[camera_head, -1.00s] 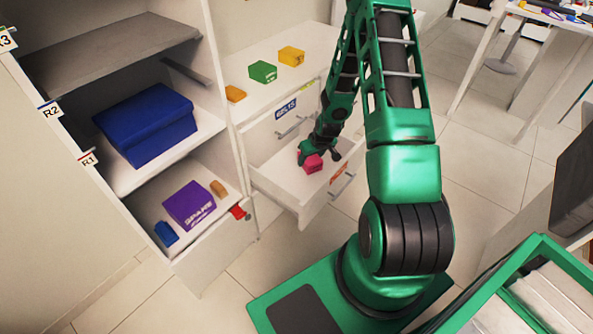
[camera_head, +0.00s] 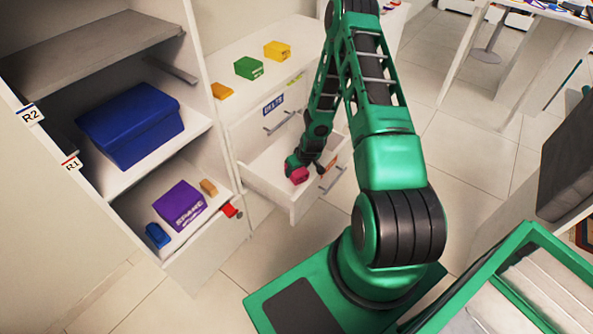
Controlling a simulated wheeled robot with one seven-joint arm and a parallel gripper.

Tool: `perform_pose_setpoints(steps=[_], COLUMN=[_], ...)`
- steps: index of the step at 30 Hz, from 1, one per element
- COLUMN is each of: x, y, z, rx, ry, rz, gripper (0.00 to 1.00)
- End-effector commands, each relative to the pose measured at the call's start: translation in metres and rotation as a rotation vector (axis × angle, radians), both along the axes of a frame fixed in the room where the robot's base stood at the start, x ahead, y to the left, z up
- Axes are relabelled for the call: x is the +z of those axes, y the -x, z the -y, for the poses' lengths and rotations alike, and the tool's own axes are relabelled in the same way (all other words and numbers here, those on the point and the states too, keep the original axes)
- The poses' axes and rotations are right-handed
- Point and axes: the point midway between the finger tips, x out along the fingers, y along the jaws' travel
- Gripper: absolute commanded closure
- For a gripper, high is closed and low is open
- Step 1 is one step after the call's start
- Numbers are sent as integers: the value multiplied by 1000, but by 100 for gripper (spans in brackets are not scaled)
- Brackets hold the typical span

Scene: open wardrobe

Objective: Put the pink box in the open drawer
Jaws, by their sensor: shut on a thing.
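The pink box (camera_head: 299,176) is small and sits low inside the open drawer (camera_head: 252,176), near its front. My gripper (camera_head: 297,168) reaches down into the drawer and is shut on the pink box. My gripper's fingers are small and partly hidden by the box and wrist. Whether the box touches the drawer floor I cannot tell. The open drawer is white and pulled out from the cabinet, under a closed drawer with a blue label (camera_head: 273,105).
Green (camera_head: 248,68), yellow (camera_head: 277,50) and orange (camera_head: 222,90) boxes stand on the cabinet top. The wardrobe at left holds a large blue box (camera_head: 130,125) and a purple box (camera_head: 177,205). Floor (camera_head: 262,240) in front of the drawer is clear.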

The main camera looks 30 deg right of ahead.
Motion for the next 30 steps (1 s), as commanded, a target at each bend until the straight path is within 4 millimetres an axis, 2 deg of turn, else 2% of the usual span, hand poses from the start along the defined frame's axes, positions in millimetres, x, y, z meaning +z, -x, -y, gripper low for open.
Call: perform_pose_setpoints(steps=[5, 6, 8, 20, 23, 30], x=[-2, -2, -2, 4, 14, 53], y=[0, 0, 0, 1, 5, 21], z=[0, 0, 0, 1, 1, 0], rx=[0, 0, 0, 0, 0, -1], ry=[0, 1, 0, 1, 2, 2], rz=[-1, -1, -1, 0, 0, 1], gripper=[72, 40, 28, 28, 28, 28])
